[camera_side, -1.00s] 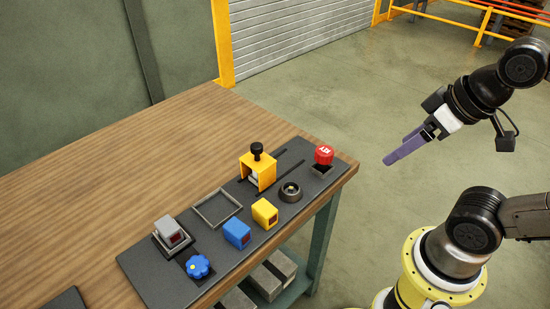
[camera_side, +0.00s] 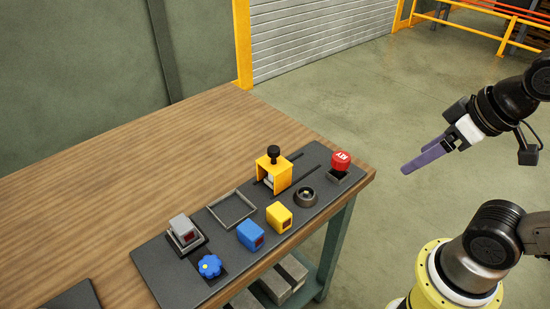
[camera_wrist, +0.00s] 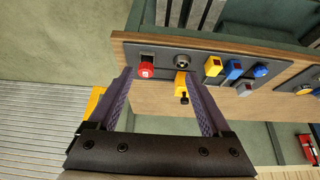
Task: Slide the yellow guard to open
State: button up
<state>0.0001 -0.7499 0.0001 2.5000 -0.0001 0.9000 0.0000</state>
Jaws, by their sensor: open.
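The yellow guard (camera_side: 283,176) stands upright on the dark panel (camera_side: 165,277), with a black knob (camera_side: 273,151) on top. A pale part shows under its open front; the rest is hidden. Two dark slots (camera_side: 305,175) run from beside the guard toward the red KEY piece. The guard also shows in the wrist view (camera_wrist: 180,78), between my fingers in the picture but well beyond them. My gripper (camera_side: 408,167) has purple fingers and is off the table's right side, above the floor, apart from everything. In the wrist view my gripper (camera_wrist: 158,76) is open and empty.
On the panel are a red KEY piece (camera_side: 341,160), a round socket (camera_side: 306,197), a yellow block (camera_side: 279,217), a blue block (camera_side: 250,235), a blue knob (camera_side: 209,265), a grey block (camera_side: 183,229) and an empty square tray (camera_side: 232,208). The wooden table (camera_side: 170,160) behind is clear.

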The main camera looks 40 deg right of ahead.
jog(key=shift+c, duration=1.2)
jog(key=w+r+n+g, duration=0.1)
jog(key=w+r+n, duration=0.35)
jog(key=r, duration=0.45)
jog(key=w+a+r+n+g, duration=0.2)
jog(key=w+a+r, duration=0.15)
jog(key=w, duration=0.55)
jog(key=n+g, duration=0.3)
send_over(274, 148)
notch_tip(274, 148, down, 9)
jog(key=shift+m, duration=0.25)
notch_tip(274, 148, down, 13)
jog(key=shift+a, duration=0.1)
